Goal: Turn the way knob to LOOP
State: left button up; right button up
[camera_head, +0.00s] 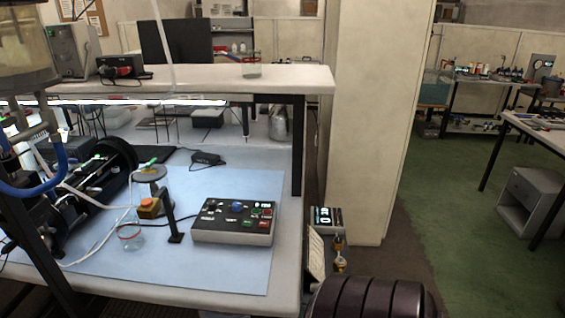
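A control box (233,236) with a dark sloped top sits on the blue mat near the right side of the bench. A blue knob (237,207) is at the top middle of its panel. Small white marks, a lit display and green and red buttons surround it. The labels are too small to read, so I cannot tell which knob is the way knob or where it points. A small brass-coloured fitting (340,252) stands right of the bench below a dark unit with a lit display (328,217).
The blue mat (225,272) is clear in front of the control box. A raised shelf (300,78) and a pillar (372,120) rise behind.

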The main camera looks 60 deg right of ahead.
aim_at(237, 207)
jog(key=z, duration=1.75)
